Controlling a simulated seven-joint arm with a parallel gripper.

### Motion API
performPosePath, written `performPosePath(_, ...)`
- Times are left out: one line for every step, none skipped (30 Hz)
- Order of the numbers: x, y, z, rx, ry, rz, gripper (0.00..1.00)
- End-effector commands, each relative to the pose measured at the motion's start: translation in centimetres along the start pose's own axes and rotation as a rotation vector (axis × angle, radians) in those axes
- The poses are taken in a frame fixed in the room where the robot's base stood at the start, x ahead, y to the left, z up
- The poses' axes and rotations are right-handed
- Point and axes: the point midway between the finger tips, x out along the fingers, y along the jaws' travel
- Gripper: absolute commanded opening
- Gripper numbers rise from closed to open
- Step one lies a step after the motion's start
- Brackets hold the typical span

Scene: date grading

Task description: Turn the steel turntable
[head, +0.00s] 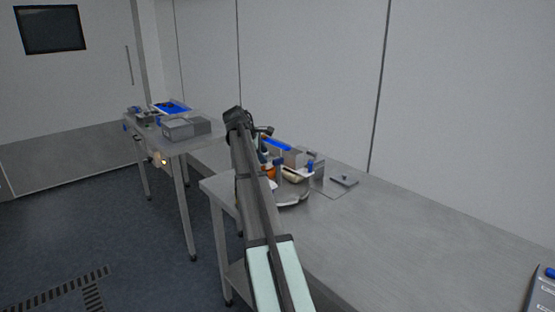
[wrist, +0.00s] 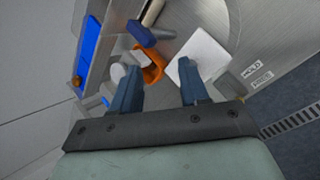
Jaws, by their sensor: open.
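The steel turntable (head: 293,201) is on the bench in the head view, with its left part hidden behind my arm. In the wrist view its round brushed surface (wrist: 208,18) fills the upper middle, and items stand on or around it. My gripper (wrist: 158,66) is open, its two dark blue fingers spread with nothing held between them. Beyond the fingertips are an orange curved piece (wrist: 152,72) and a white square plate (wrist: 204,52). I cannot tell whether the fingers touch anything.
A blue tray (wrist: 90,45) and a blue-ended tool (wrist: 148,32) lie close to the fingers. A flat grey plate (head: 344,181) lies right of the turntable.

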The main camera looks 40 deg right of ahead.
Motion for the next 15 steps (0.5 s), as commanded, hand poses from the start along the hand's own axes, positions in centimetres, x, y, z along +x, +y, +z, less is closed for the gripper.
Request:
performPosePath(0.2,-0.7,-0.6,-0.107,-0.065,0.032,0.45)
performPosePath(0.2,-0.9,-0.8,-0.173,-0.106,0.051,0.45)
performPosePath(0.2,-1.1,-1.0,-0.257,-0.161,0.072,0.45)
performPosePath(0.1,-1.2,-1.2,-0.319,-0.202,0.088,0.45)
performPosePath(0.1,-1.3,-1.4,-0.379,-0.241,0.1,0.45)
performPosePath(-0.1,-1.4,-1.6,-0.454,-0.293,0.114,0.45)
performPosePath(-0.3,-1.5,-1.9,-0.507,-0.328,0.124,0.45)
performPosePath(-0.5,-1.5,-2.0,-0.556,-0.363,0.131,0.45)
performPosePath(-0.7,-1.6,-2.2,-0.614,-0.406,0.139,0.45)
performPosePath(-0.8,-1.6,-2.4,-0.654,-0.434,0.144,0.45)
performPosePath(-1.0,-1.6,-2.6,-0.689,-0.459,0.148,0.45)
performPosePath(-1.2,-1.6,-2.8,-0.728,-0.489,0.151,0.45)
performPosePath(-1.4,-1.7,-2.8,-0.753,-0.507,0.152,0.45)
performPosePath(-1.5,-1.7,-2.9,-0.772,-0.523,0.154,0.45)
performPosePath(-1.6,-1.6,-3.0,-0.794,-0.538,0.155,0.45)
